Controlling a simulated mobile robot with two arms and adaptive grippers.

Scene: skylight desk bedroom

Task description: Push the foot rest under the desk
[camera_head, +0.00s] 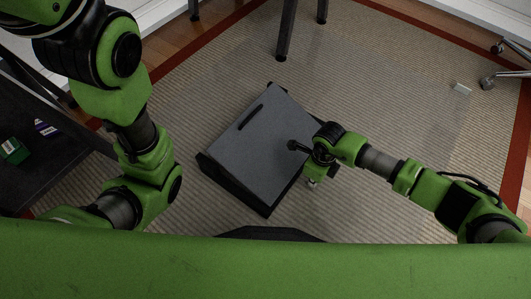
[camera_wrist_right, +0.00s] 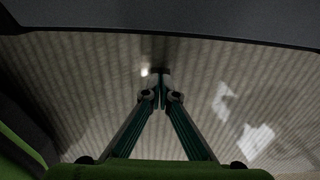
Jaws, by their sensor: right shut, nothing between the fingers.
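The foot rest (camera_head: 262,140), a grey slanted board with a slot on a dark base, lies on the rug in the middle of the head view. My right gripper (camera_head: 312,183) is low beside its right edge; whether it touches is unclear. In the right wrist view its fingers (camera_wrist_right: 160,88) are together with nothing between them, and a grey slab (camera_wrist_right: 200,16), apparently the foot rest, spans the top. Dark legs (camera_head: 287,32) stand beyond the foot rest at the top; whether they belong to the desk is unclear. My left arm shows at left, its gripper out of sight.
The striped rug (camera_head: 400,95) with a red border has free room around the foot rest. A dark piece of furniture (camera_head: 60,165) with a green box (camera_head: 13,150) stands at left. A metal wheeled base (camera_head: 490,82) is at far right. A small white item (camera_head: 462,88) lies nearby.

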